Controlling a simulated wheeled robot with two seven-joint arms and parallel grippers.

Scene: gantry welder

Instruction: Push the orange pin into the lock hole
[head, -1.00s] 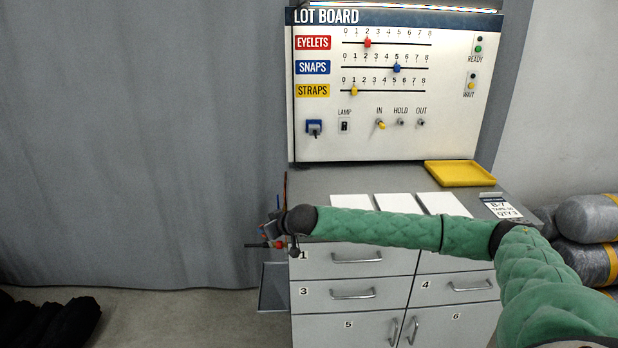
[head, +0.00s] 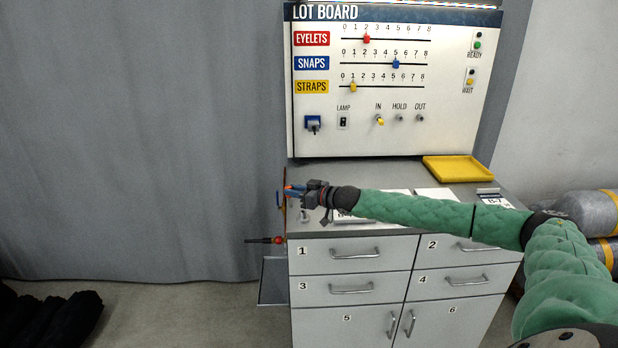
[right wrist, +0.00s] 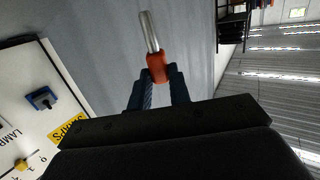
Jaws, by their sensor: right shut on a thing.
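My right gripper (head: 293,189) is shut on the orange pin (head: 287,187), above the left end of the grey counter in the head view. In the right wrist view the pin's orange head (right wrist: 157,67) sits between the fingertips of my right gripper (right wrist: 158,82). Its bare metal shaft points away from the fingers. I cannot make out the lock hole. A blue fitting (head: 313,124) with a grey part on it is at the board's lower left; it also shows in the right wrist view (right wrist: 41,98). The pin is apart from it. My left gripper is not in view.
The lot board (head: 400,90) stands behind the counter (head: 380,174). White cards and a yellow tray (head: 458,168) lie on the counter. A dark rod with a red part (head: 277,240) juts from the cabinet's left side. Free room lies left of the cabinet, before the grey curtain.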

